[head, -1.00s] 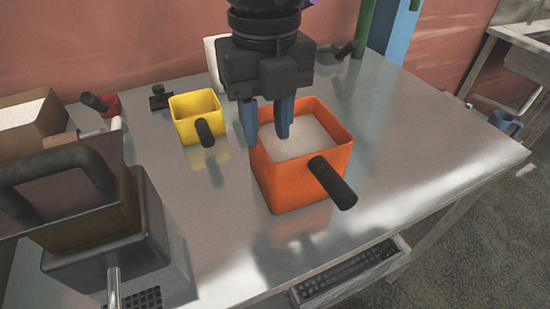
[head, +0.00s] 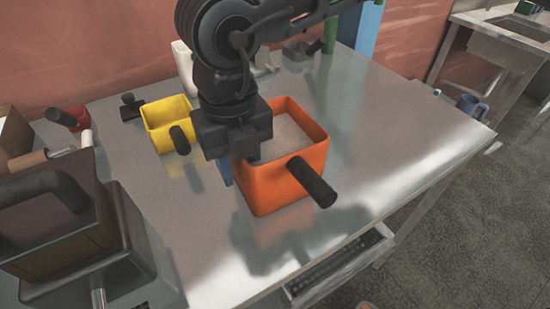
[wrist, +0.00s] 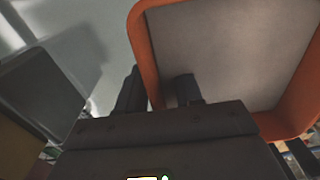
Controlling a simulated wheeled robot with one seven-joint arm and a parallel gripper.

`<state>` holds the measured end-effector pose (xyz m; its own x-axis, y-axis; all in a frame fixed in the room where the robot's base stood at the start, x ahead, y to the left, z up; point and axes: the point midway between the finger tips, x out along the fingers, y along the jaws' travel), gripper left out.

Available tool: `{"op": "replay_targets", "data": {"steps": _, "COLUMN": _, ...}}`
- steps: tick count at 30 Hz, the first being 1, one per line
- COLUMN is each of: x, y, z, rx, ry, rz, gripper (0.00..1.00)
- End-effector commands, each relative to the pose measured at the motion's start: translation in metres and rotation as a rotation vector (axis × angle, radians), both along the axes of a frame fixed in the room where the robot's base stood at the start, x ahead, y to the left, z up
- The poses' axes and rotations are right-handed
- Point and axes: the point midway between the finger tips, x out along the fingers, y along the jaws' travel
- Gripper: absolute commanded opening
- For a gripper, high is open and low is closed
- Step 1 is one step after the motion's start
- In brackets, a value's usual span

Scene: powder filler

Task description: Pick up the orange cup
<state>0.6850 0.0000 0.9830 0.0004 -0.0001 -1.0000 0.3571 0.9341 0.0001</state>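The orange cup (head: 284,183) stands upright on the metal table, filled with pale powder, with its black handle (head: 313,182) pointing to the front right. My gripper (head: 236,168) is pointing down at the cup's left wall. One blue finger shows outside that wall; the other is hidden in the head view. In the wrist view, my gripper (wrist: 158,82) has one finger outside and one inside the rim of the orange cup (wrist: 143,45). The fingers are apart, with the wall between them and some space showing. I cannot tell whether either finger touches the wall.
A yellow cup (head: 163,112) with a dark handle stands to the left. A dark machine (head: 75,235) fills the near left. A small red cup (head: 66,118) is at the far left. The table (head: 375,150) is clear right of the orange cup.

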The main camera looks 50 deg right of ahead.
Motion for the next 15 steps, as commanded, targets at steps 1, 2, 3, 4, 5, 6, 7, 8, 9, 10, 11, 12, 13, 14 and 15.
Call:
{"op": "replay_targets", "data": {"steps": 1, "x": 0.0001, "y": 0.0000, "z": 0.0001, "rx": 0.000, "ry": 0.000, "rz": 0.000, "gripper": 0.35}}
{"op": "replay_targets", "data": {"steps": 2, "x": 0.0001, "y": 0.0000, "z": 0.0001, "rx": 0.000, "ry": 0.000, "rz": 0.000, "gripper": 0.35}}
{"op": "replay_targets", "data": {"steps": 3, "x": 0.0001, "y": 0.0000, "z": 0.0001, "rx": 0.000, "ry": 0.000, "rz": 0.000, "gripper": 0.33}}
{"op": "replay_targets", "data": {"steps": 4, "x": 0.0001, "y": 0.0000, "z": 0.0002, "rx": 0.000, "ry": 0.000, "rz": 0.000, "gripper": 0.30}}
{"op": "replay_targets", "data": {"steps": 5, "x": 0.0001, "y": 0.0000, "z": 0.0002, "rx": 0.000, "ry": 0.000, "rz": 0.000, "gripper": 0.27}}
{"op": "replay_targets", "data": {"steps": 6, "x": 0.0001, "y": 0.0000, "z": 0.0003, "rx": 0.000, "ry": 0.000, "rz": 0.000, "gripper": 0.24}}
{"op": "replay_targets", "data": {"steps": 7, "x": 0.0001, "y": 0.0000, "z": 0.0003, "rx": 0.000, "ry": 0.000, "rz": 0.000, "gripper": 0.21}}
{"op": "replay_targets", "data": {"steps": 8, "x": 0.0000, "y": 0.0000, "z": 0.0003, "rx": 0.000, "ry": 0.000, "rz": 0.000, "gripper": 0.18}}
{"op": "replay_targets", "data": {"steps": 9, "x": 0.0001, "y": 0.0000, "z": 0.0003, "rx": 0.000, "ry": 0.000, "rz": 0.000, "gripper": 0.14}}
{"op": "replay_targets", "data": {"steps": 10, "x": 0.0000, "y": 0.0000, "z": 0.0003, "rx": 0.000, "ry": 0.000, "rz": 0.000, "gripper": 0.11}}
{"op": "replay_targets", "data": {"steps": 11, "x": 0.0001, "y": 0.0000, "z": 0.0004, "rx": 0.000, "ry": 0.000, "rz": 0.000, "gripper": 0.08}}
{"op": "replay_targets", "data": {"steps": 12, "x": 0.0000, "y": 0.0000, "z": 0.0004, "rx": 0.000, "ry": 0.000, "rz": 0.000, "gripper": 0.04}}
{"op": "replay_targets", "data": {"steps": 13, "x": 0.0000, "y": 0.0000, "z": 0.0004, "rx": 0.000, "ry": 0.000, "rz": 0.000, "gripper": 0.02}}
{"op": "replay_targets", "data": {"steps": 14, "x": 0.0000, "y": 0.0000, "z": 0.0004, "rx": 0.000, "ry": 0.000, "rz": 0.000, "gripper": 0.00}}
{"op": "replay_targets", "data": {"steps": 15, "x": 0.0000, "y": 0.0000, "z": 0.0004, "rx": 0.000, "ry": 0.000, "rz": 0.000, "gripper": 0.00}}
